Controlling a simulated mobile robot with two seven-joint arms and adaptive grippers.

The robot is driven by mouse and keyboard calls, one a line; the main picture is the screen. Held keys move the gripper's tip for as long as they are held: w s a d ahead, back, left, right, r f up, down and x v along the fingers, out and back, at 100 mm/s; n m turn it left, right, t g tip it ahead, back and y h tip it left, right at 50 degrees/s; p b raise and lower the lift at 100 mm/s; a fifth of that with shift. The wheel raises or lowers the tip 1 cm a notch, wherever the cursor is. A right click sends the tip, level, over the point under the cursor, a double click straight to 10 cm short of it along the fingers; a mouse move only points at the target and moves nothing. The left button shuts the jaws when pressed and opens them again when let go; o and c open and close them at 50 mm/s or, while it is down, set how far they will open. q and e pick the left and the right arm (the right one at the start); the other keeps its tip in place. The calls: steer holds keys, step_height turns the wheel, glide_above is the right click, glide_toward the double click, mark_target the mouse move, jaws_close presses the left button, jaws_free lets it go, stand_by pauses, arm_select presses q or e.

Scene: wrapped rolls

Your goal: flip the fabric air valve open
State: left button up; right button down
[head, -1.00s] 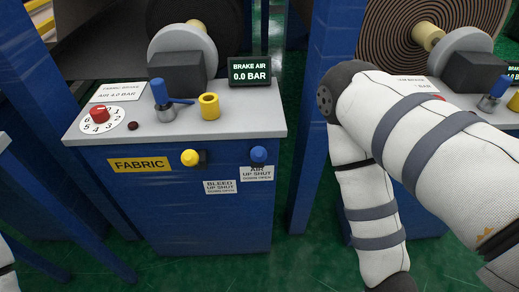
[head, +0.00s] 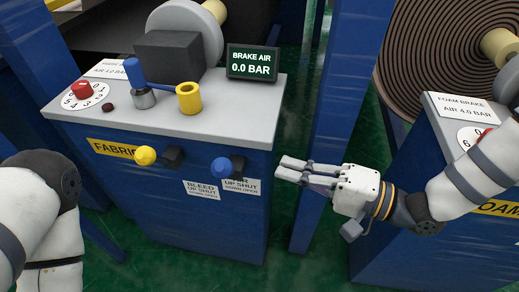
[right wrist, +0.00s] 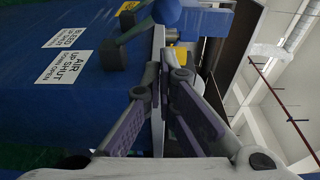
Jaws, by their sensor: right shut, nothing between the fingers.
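The fabric air valve on the front of the fabric console has a blue ball knob (head: 221,167) on a dark mount. Its label (head: 241,186) reads AIR, UP SHUT, DOWN OPEN. The knob sticks out from the panel; I cannot tell its exact tilt. In the right wrist view the knob (right wrist: 167,12) is at the top, beyond the fingertips. My right gripper (head: 280,170) is shut and empty, to the right of the valve and apart from it, fingers pointing left. My left arm shows at the lower left; its gripper is out of view.
A yellow bleed knob (head: 145,156) sits left of the air valve. On top are a blue lever (head: 134,72), a yellow cup (head: 189,97), a red dial (head: 82,90) and a display (head: 252,63) reading 0.0 BAR. A blue post (head: 338,120) stands behind my right gripper.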

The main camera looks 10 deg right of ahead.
mark_target(240, 155)
arm_select(q)
steer(key=shift+a, duration=0.1)
arm_select(e)
steer(key=shift+a+r, duration=0.1)
steer(key=shift+r, duration=0.1)
steer(key=x, duration=1)
arm_select(q)
steer(key=shift+s+f, duration=0.1)
arm_select(e)
steer(key=shift+f, duration=0.1)
